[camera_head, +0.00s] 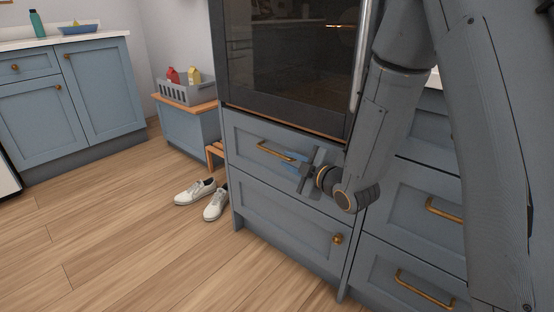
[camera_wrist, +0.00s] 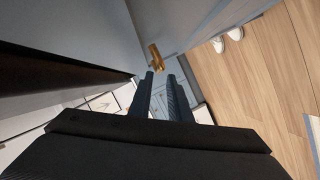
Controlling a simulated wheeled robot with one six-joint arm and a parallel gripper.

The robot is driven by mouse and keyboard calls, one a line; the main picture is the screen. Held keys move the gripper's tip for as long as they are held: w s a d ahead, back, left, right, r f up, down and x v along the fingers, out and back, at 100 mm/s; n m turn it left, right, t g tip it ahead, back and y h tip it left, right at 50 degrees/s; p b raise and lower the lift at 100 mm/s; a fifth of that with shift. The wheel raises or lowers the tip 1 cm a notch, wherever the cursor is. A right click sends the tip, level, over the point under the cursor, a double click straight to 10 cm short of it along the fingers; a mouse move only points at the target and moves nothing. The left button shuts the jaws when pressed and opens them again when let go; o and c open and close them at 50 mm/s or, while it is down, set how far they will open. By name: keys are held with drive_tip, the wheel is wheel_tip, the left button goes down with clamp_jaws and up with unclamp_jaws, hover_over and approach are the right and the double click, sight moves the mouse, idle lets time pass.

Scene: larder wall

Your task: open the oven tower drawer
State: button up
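The oven tower drawer (camera_head: 248,146) is a blue-grey panel directly under the dark oven; it looks shut. Its brass bar handle (camera_head: 270,150) runs across its upper part. My gripper (camera_head: 290,160) is in front of the drawer, close to the right end of the handle. In the wrist view the handle (camera_wrist: 156,58) shows just ahead of the two dark fingertips, nearer the left one. A gap shows between the fingers of my gripper (camera_wrist: 162,78), with nothing held in it. Whether the fingertips touch the handle I cannot tell.
The oven (camera_head: 290,50) is above the drawer, and a lower door with a brass knob (camera_head: 337,239) is below. More drawers (camera_head: 410,225) stand at the right. White shoes (camera_head: 203,197) and a low bench cabinet (camera_head: 185,130) are left of the tower.

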sight(281, 156)
drive_tip(key=b+x, duration=0.2)
drive_tip(key=x, duration=0.5)
drive_tip(key=shift+w+a, duration=0.15)
drive_tip(key=shift+w, duration=0.1)
drive_tip(key=shift+c, duration=0.2)
clamp_jaws()
